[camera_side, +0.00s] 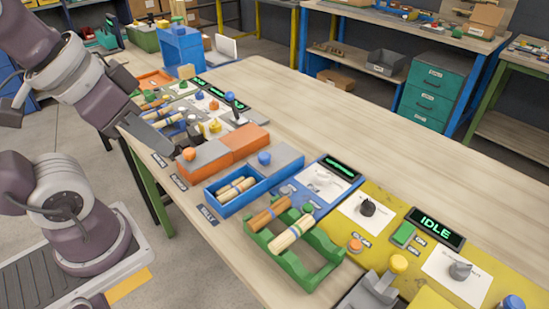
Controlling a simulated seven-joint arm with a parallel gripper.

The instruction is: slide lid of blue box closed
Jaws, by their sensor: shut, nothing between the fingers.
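The blue box (222,206) stands on the bench in the middle of the view. Its grey lid (280,163), with a blue knob (264,157), sits over the far right part. The near left part is uncovered and shows wooden dowels with blue bands (236,188) inside. My gripper (173,147) is shut and empty, to the left of the orange box and apart from the blue box's knob. Its fingertips are small and partly hard to make out.
An orange box (246,141) with a grey lid and orange knob stands between my gripper and the blue box. A green rack (290,262) holding dowels is close in front. Small parts crowd the bench behind my gripper. The bench's far side (330,120) is clear.

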